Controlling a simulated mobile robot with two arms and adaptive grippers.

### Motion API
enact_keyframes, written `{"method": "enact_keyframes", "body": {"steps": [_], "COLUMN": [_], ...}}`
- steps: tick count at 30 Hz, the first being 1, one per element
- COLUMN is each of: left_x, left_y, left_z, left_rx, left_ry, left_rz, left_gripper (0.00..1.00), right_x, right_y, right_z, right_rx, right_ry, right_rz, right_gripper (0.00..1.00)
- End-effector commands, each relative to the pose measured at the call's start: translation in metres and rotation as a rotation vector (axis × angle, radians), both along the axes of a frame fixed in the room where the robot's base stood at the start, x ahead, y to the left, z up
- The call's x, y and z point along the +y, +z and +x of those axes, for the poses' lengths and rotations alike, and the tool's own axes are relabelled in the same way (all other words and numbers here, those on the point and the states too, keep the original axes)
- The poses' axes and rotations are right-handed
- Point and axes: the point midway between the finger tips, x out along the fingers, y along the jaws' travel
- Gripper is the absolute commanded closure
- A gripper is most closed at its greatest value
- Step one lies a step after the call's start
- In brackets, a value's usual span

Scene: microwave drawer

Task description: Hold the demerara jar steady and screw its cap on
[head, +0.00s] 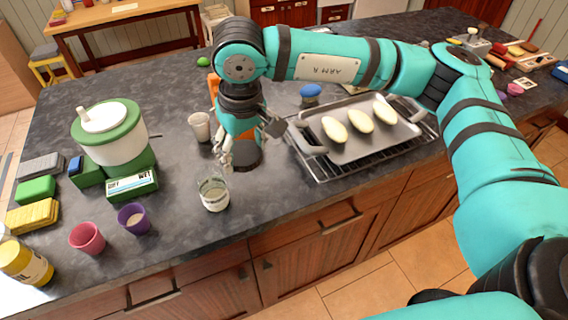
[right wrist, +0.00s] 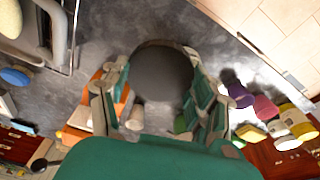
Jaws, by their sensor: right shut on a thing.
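An open glass jar (head: 213,193), which I take for the demerara jar, stands upright near the counter's front edge in the head view. I cannot read a label on it. My right gripper (head: 243,153) is just behind the jar and a little to its right. It is shut on a dark round disc (head: 247,158), which looks like the cap. In the right wrist view the disc (right wrist: 162,73) sits between the fingers of my right gripper (right wrist: 160,75) and hides what lies beyond it. The cap is apart from the jar's mouth. My left gripper is not in view.
A purple cup (head: 133,218) and a pink cup (head: 87,238) stand to the left. A pale cup (head: 199,126) is behind the jar. A baking tray (head: 355,150) on a rack lies at right. A green-and-white pot (head: 107,132) stands at left.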

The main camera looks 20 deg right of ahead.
Motion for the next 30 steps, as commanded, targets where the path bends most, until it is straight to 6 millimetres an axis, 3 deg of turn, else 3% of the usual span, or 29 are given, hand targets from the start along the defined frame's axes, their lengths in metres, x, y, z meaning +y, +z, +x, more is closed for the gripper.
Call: {"method": "enact_keyframes", "body": {"steps": [3, 9, 21, 30], "left_x": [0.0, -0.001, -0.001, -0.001], "left_y": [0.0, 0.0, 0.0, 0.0], "left_z": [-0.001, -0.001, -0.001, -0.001], "left_rx": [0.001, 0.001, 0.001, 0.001], "left_ry": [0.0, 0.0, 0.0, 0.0], "left_rz": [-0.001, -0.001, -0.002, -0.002], "left_gripper": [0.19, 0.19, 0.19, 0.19], "right_x": [0.036, 0.069, 0.072, 0.072], "right_y": [0.014, 0.026, 0.027, 0.015], "right_z": [0.017, 0.028, 0.03, 0.03], "right_rx": [0.004, 0.012, 0.013, 0.014], "right_ry": [0.084, 0.166, 0.177, 0.176], "right_rz": [0.001, 0.003, 0.002, 0.002], "right_gripper": [0.49, 0.49, 0.49, 0.49]}}
